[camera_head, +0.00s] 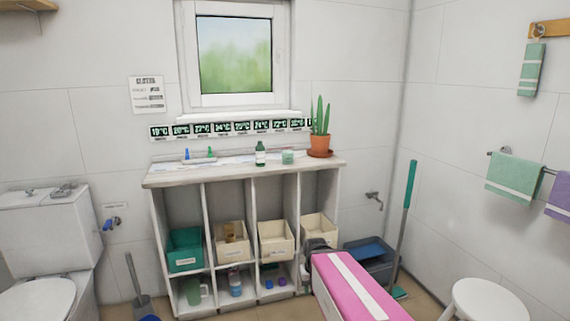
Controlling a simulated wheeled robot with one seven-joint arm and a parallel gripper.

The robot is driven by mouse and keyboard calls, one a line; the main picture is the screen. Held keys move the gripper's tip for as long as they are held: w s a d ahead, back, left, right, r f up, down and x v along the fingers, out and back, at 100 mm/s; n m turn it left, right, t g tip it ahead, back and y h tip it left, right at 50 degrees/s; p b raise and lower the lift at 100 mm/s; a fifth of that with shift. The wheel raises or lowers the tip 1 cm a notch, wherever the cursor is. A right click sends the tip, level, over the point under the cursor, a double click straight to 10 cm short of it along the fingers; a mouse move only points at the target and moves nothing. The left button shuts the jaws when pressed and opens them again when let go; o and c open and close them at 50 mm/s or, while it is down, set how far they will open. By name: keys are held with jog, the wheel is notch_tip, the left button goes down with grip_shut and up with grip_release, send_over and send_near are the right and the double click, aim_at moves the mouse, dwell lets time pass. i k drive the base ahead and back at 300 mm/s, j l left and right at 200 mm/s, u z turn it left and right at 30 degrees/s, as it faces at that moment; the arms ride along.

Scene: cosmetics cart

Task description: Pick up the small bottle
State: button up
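A small dark green bottle (260,155) with a pale label stands upright on top of the white shelf unit (160,181), right of its middle. A short light green jar (288,157) stands just right of it. A blue-and-white bottle (235,284) stands in a lower compartment. A pink link with a white stripe, seemingly my arm, reaches in from the lower right and ends in a dark joint in front of the unit's right side. No gripper fingers can be made out. The green bottle is clear of the arm.
A potted plant (320,121) stands at the top's right end; a tray (200,160) with small blue and green items lies at its left. A toilet (48,250) is at left, a stool (490,300) and green-handled broom (409,185) at right.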

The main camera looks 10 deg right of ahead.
aim_at(260, 150)
jog(key=i+l+u, duration=0.2)
jog(key=i, duration=0.35)
jog(key=i+l+u, duration=0.2)
jog(key=i+l, duration=0.3)
jog(key=k+j+z, duration=0.15)
jog(key=k+j, duration=0.15)
jog(key=k, duration=0.15)
jog(key=k+j+z, duration=0.2)
jog(key=k, duration=0.3)
jog(key=k+j+z, duration=0.15)
jog(key=k, duration=0.35)
jog(key=j, duration=0.1)
